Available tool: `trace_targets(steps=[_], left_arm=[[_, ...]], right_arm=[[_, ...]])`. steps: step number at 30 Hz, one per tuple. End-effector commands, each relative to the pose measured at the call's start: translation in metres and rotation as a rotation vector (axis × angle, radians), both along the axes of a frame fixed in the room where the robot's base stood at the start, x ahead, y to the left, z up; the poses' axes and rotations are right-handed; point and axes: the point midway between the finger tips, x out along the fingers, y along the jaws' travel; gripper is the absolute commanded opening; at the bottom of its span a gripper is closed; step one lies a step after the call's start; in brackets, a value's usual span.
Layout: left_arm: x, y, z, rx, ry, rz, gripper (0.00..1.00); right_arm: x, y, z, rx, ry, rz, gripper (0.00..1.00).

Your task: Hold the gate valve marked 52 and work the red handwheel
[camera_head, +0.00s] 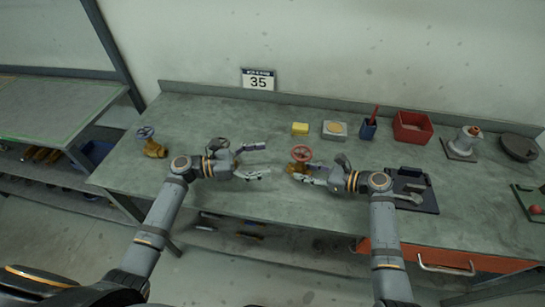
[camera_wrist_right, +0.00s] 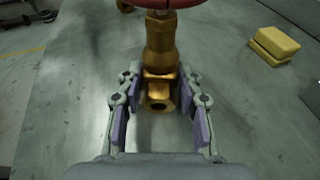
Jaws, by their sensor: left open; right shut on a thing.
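The brass gate valve with a red handwheel (camera_head: 301,153) stands on the bench at the middle. In the right wrist view its brass body (camera_wrist_right: 161,60) sits between the fingers, with the red wheel (camera_wrist_right: 165,3) cut off at the top. My right gripper (camera_wrist_right: 160,90) is shut on the brass body, low down below the wheel. My left gripper (camera_head: 265,160) is open and empty, left of the valve and apart from it, fingers pointing toward it. I see no 52; the wall sign (camera_head: 258,80) reads 35.
A blue-wheeled brass valve (camera_head: 152,146) stands at the left, and a dark handwheel (camera_head: 217,145) shows behind my left gripper. A black tray (camera_head: 428,200) lies right.

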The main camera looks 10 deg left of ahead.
Motion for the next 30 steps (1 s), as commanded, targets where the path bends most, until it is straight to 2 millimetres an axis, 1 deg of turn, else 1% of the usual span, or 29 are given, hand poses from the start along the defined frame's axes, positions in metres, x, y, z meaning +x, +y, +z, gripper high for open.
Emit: trace_targets(steps=[9,10,15,23,25,28,30], left_arm=[[0.0,0.0,0.0,0.0,0.0,0.0,0.83],[0.0,0.0,0.0,0.0,0.0,0.0,0.83],[0.0,0.0,0.0,0.0,0.0,0.0,0.83],[0.0,0.0,0.0,0.0,0.0,0.0,0.83],[0.0,0.0,0.0,0.0,0.0,0.0,0.83],[0.0,0.0,0.0,0.0,0.0,0.0,0.83],[0.0,0.0,0.0,0.0,0.0,0.0,0.83]], right_arm=[[0.0,0.0,0.0,0.0,0.0,0.0,0.18],[0.0,0.0,0.0,0.0,0.0,0.0,0.4],[0.0,0.0,0.0,0.0,0.0,0.0,0.62],[0.0,0.0,0.0,0.0,0.0,0.0,0.62],[-0.001,-0.003,0.001,-0.001,0.0,-0.001,0.62],[-0.004,-0.016,0.003,-0.003,-0.001,-0.003,0.62],[-0.009,-0.03,0.008,-0.006,-0.002,-0.002,0.62]])
